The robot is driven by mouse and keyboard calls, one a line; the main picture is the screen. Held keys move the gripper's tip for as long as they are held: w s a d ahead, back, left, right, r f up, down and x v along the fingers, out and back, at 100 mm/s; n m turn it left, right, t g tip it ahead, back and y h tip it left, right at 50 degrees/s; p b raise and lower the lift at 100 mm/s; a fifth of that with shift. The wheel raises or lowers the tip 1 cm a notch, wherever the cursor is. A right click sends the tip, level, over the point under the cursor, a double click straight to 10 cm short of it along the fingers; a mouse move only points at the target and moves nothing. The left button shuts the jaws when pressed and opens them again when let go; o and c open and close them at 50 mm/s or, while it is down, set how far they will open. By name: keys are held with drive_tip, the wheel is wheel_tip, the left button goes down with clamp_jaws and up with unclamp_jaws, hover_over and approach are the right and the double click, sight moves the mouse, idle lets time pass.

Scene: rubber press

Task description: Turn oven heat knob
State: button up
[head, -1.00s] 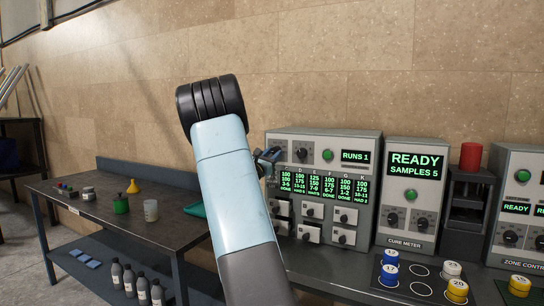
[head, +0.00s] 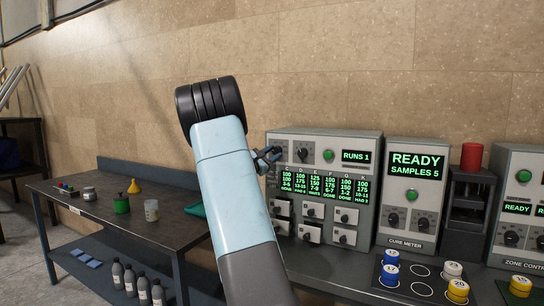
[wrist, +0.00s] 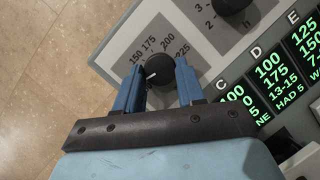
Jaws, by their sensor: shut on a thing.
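In the wrist view a black round knob (wrist: 159,68) with a white pointer mark sits on a light grey dial plate marked 150, 175, 200 and 225. The mark points left in that picture, toward the 150 side. My gripper (wrist: 159,80) has its two blue fingers on either side of this knob, shut on it. In the head view my gripper (head: 268,156) is at the upper left of the grey oven panel (head: 370,150), and my arm hides the panel's left edge and the gripped knob.
A second black knob (wrist: 232,4) with hour marks is close by in the wrist view. The panel has a green button (head: 328,156), a RUNS 1 display (head: 356,156) and several small doors below. The cure meter (head: 411,195) stands to the right.

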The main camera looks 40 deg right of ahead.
drive_tip(key=shift+m+g+y, duration=0.3)
drive_tip(key=shift+m+g, duration=0.3)
drive_tip(key=shift+m, duration=1.3)
drive_tip(key=o, duration=1)
drive_tip(key=shift+o, duration=0.2)
drive_tip(key=shift+r, duration=0.1)
drive_tip(key=v, duration=1.3)
drive_tip(key=shift+a, duration=0.4)
